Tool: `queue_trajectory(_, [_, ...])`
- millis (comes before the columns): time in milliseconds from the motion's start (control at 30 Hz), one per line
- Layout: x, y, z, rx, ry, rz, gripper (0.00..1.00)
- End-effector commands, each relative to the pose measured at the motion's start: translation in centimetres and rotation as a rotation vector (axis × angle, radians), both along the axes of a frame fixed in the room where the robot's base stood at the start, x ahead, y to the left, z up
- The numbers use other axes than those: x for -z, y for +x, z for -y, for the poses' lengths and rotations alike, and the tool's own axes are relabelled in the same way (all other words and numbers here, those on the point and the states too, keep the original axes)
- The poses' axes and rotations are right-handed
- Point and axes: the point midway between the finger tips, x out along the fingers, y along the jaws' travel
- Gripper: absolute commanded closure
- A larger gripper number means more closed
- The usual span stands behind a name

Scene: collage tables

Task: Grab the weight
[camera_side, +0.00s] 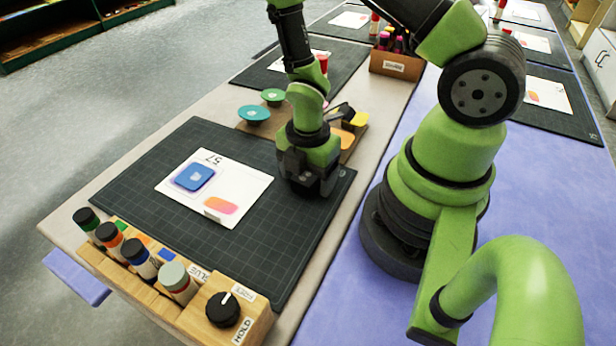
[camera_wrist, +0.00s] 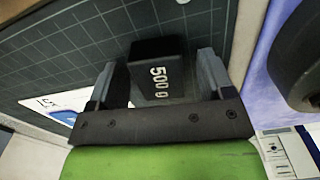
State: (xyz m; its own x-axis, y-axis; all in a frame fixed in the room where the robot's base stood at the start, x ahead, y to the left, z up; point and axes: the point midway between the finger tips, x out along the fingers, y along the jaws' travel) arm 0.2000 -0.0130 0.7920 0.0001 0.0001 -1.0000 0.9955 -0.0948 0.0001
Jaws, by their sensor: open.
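The weight (camera_wrist: 158,68) is a black block marked "500 g" in white.
A white card (camera_side: 238,188) with a blue tile (camera_side: 194,177) lies left of my gripper. A wooden rack (camera_side: 150,290) with several capped bottles and a black knob (camera_side: 223,309) stands at the front.

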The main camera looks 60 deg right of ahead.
Motion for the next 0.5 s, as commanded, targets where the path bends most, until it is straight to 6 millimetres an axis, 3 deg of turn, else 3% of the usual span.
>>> queue_trajectory(100, [-0.03, 0.01, 0.00, 0.000, 0.000, 0.000, 0.28])
queue_trajectory(400, [-0.05, 0.01, 0.00, 0.000, 0.000, 0.000, 0.96])
queue_trajectory(500, [-0.06, 0.01, 0.00, 0.000, 0.000, 0.000, 0.96])
